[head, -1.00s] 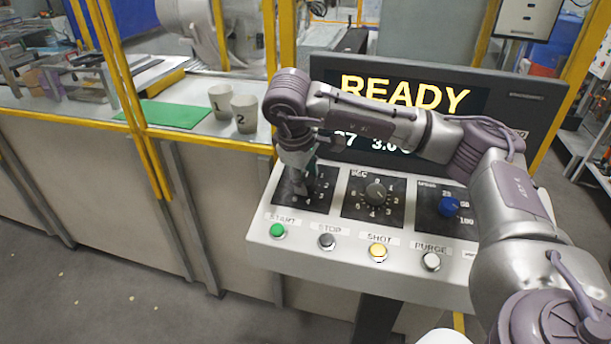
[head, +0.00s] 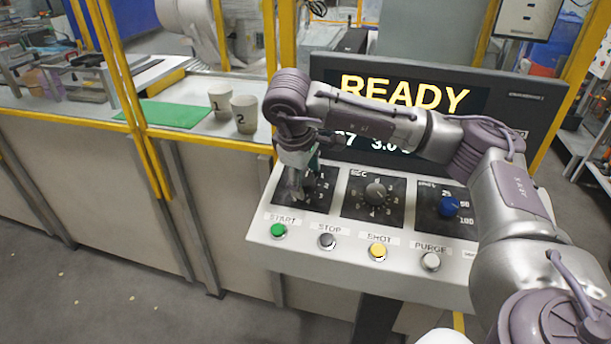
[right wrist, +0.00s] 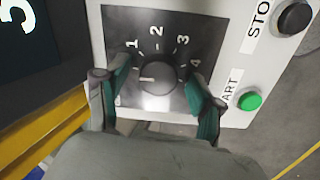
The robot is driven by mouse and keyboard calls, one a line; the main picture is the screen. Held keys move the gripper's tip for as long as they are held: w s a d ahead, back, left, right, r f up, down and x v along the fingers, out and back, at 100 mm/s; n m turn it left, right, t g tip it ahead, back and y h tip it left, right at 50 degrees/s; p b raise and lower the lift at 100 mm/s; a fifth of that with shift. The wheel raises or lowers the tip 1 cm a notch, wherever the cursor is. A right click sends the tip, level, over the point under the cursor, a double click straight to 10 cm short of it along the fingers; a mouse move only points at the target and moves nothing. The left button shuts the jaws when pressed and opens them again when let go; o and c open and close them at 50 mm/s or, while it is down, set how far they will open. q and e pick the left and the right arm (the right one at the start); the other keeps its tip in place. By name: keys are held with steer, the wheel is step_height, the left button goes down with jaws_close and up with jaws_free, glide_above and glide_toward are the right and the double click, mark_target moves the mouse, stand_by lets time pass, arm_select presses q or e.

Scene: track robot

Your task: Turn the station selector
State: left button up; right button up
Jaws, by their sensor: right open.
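The station selector (right wrist: 158,76) is a dark round knob on a black plate with numbers 1 to 4 around it, seen in the right wrist view. My right gripper (right wrist: 155,92) is open, with one green-padded finger on each side of the knob; whether they touch it I cannot tell. In the head view my right gripper (head: 299,182) is over the leftmost plate (head: 322,195) of the console and hides the selector there. My left gripper is not in view.
The console (head: 300,238) has START (head: 279,231), STOP (head: 327,241), SHOT (head: 378,251) and PURGE (head: 431,261) buttons below the plates. A grey SEC knob (head: 375,193) and a blue knob (head: 449,207) sit to the right. A display (head: 490,105) reads READY behind.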

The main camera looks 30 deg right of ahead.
steer(key=v, duration=1.2)
stand_by(0.3)
